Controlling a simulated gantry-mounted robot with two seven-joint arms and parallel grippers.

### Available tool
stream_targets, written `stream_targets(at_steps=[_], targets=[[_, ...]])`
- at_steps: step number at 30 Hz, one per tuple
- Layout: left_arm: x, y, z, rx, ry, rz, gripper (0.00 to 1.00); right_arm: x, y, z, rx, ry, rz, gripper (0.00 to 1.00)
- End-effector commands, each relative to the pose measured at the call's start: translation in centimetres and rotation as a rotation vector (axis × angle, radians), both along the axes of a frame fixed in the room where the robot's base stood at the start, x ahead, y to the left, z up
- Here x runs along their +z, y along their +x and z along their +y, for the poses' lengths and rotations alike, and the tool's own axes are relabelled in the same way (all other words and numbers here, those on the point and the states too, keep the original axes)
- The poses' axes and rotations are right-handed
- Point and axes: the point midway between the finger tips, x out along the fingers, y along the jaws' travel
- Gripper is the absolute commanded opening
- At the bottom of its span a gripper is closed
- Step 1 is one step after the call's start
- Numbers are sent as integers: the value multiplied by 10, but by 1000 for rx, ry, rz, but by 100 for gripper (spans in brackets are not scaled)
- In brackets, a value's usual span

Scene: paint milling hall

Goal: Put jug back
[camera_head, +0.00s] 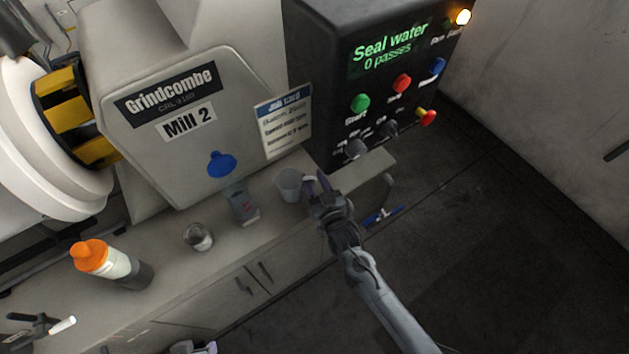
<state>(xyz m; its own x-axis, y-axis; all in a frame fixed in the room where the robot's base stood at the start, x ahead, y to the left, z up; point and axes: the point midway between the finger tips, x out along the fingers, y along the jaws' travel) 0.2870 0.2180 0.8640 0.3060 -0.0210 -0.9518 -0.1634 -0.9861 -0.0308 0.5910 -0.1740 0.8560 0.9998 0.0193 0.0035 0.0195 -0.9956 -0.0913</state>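A pale grey jug (288,185) stands upright on the counter below the job card. My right gripper (317,186) is right beside it, on its right side where a handle would be. The fingertips overlap the jug's edge, and I cannot tell whether they are closed on it. My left gripper does not show clearly. A small pale-and-dark shape (192,347) is cut off at the bottom edge, and I cannot tell what it is.
The counter (165,262) also holds an orange-capped bottle (110,262), a small glass (198,237) and a grey handheld device (241,203). Behind stand Mill 2 (150,165) and a control panel (350,85) reading "Seal water 0 passes". A blue-handled tap (383,215) is right of my gripper.

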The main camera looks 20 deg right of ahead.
Motion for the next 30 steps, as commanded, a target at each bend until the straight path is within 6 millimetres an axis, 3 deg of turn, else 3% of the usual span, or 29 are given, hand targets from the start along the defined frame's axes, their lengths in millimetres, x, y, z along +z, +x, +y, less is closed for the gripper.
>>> stream_targets(at_steps=[8,11,24,30], targets=[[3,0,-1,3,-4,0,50,5,0,0,0,0,0,41],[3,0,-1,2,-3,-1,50,2,-10,0,0,0,2,41],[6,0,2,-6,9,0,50,2,-87,-2,0,0,3,41],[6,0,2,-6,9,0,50,2,-110,-2,0,0,2,41]])
